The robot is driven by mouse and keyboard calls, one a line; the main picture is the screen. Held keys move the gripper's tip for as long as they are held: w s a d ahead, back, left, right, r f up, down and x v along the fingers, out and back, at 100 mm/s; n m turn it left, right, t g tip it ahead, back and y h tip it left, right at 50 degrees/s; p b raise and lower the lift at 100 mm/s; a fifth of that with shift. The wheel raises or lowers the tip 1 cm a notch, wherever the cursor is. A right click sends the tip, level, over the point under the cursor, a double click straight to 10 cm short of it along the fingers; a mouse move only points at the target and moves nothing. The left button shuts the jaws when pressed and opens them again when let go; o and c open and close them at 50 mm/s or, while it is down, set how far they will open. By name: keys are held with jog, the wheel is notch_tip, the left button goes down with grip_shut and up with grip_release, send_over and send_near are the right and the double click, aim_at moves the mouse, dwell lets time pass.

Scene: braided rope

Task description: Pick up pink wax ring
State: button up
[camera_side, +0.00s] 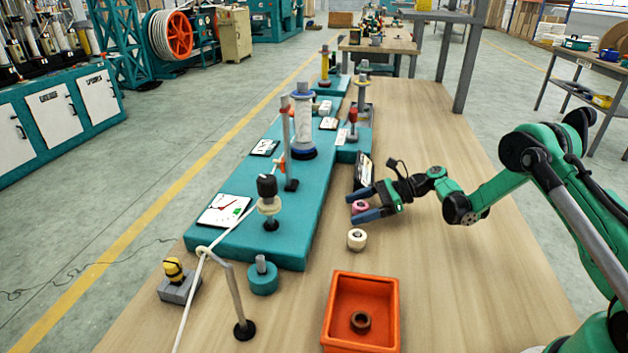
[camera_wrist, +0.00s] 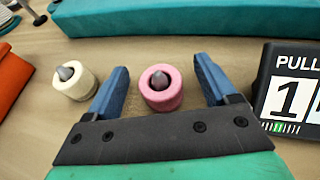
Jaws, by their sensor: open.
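The pink wax ring (camera_wrist: 161,88) sits on the wooden table around a short grey cone-tipped peg. In the wrist view it lies between the two blue fingers of my gripper (camera_wrist: 161,84), with a gap on each side. In the side view the pink ring (camera_side: 359,207) shows between the fingers of my gripper (camera_side: 362,206), beside the teal machine base. My gripper is open and low over the table. The fingers do not appear to touch the ring.
A cream ring (camera_side: 356,239) on a similar peg stands close by, left of my gripper in the wrist view. A black display panel (camera_wrist: 291,90) stands close on the right there. An orange bin (camera_side: 340,318) holds a brown ring (camera_side: 360,322). The teal base (camera_side: 285,205) lies beyond the fingertips.

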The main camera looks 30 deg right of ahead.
grip_shut()
